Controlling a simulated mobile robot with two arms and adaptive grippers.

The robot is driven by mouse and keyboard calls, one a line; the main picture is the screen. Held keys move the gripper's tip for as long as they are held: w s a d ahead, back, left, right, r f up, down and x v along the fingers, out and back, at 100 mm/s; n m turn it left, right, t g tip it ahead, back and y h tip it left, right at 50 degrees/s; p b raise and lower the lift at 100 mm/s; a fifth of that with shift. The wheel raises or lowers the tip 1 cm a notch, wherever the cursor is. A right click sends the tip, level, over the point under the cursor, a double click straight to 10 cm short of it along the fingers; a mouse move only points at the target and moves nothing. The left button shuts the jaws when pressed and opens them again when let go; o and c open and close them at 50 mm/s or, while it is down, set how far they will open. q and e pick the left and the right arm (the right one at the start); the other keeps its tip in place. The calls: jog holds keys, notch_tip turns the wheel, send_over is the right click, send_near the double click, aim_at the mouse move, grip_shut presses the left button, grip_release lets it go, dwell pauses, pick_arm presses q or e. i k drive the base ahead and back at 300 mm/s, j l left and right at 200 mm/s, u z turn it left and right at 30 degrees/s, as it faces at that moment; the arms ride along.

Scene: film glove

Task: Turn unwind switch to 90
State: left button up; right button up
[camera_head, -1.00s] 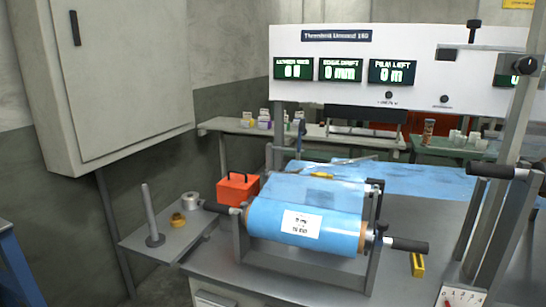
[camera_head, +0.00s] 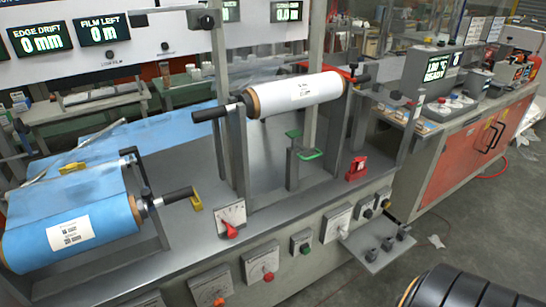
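Several switches are on the machine in the head view; their labels are too small to read, so I cannot tell which one is the unwind switch. A white dial plate with a red lever (camera_head: 232,228) stands at the table's front edge. The blue film roll (camera_head: 75,235) is at the left. Neither gripper is in view.
A white roll (camera_head: 300,92) sits on a raised stand at the centre. A small grey shelf (camera_head: 378,242) with dark knobs juts out at the front right. An orange-fronted bench (camera_head: 470,150) stands at the right. A black ribbed object (camera_head: 465,290) fills the bottom right corner.

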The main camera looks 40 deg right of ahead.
aim_at(268, 278)
jog(key=z, duration=1.2)
